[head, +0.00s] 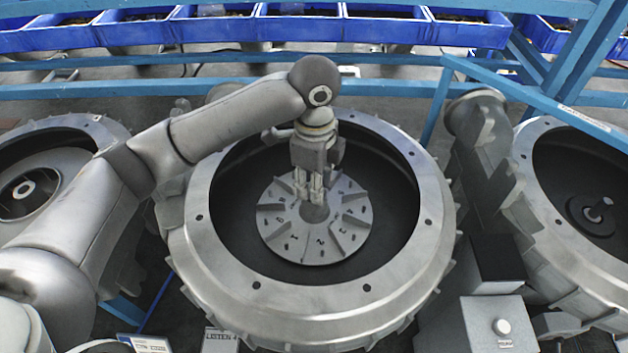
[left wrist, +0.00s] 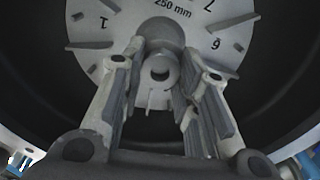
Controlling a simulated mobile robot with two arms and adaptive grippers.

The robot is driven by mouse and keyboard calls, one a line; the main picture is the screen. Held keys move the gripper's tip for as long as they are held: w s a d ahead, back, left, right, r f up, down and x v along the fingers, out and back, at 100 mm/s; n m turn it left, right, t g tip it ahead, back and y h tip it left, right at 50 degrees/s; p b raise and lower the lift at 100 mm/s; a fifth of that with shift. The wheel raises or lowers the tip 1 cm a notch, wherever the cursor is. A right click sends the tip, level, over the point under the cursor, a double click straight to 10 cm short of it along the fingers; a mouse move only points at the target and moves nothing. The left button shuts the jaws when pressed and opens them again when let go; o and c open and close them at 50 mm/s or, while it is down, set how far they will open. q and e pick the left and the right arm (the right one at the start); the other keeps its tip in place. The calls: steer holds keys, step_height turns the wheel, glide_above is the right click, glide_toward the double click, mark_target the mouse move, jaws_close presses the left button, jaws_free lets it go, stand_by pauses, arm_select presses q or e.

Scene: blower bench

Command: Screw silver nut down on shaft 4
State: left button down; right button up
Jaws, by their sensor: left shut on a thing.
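My left gripper (head: 313,194) reaches down into the middle blower housing (head: 200,235), over the centre of a grey finned impeller disc (head: 345,229). Its fingers are shut on the silver nut at the hub. In the left wrist view the two fingers (left wrist: 160,75) stand on either side of the grey round nut (left wrist: 160,69), with the shaft's end in its middle. The disc face (left wrist: 100,22) around it bears numbers and "250 mm". In the head view the fingers largely hide the nut and shaft. My right gripper is not in view.
A housing with a bare shaft (head: 598,210) stands at right, and another with a ringed hub (head: 22,190) at left. A grey box with a white button (head: 502,326) is at front right. Blue rails (head: 150,88) and blue bins (head: 130,33) run along the back.

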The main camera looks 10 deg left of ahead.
arm_select(q)
steer(key=m, duration=0.3)
steer(key=shift+f+m, duration=0.1)
steer(key=shift+m, duration=0.2)
steer(key=m, duration=0.4)
steer(key=shift+s, duration=0.1)
steer(key=c, duration=1.4)
jaws_free()
steer(key=shift+d, duration=0.1)
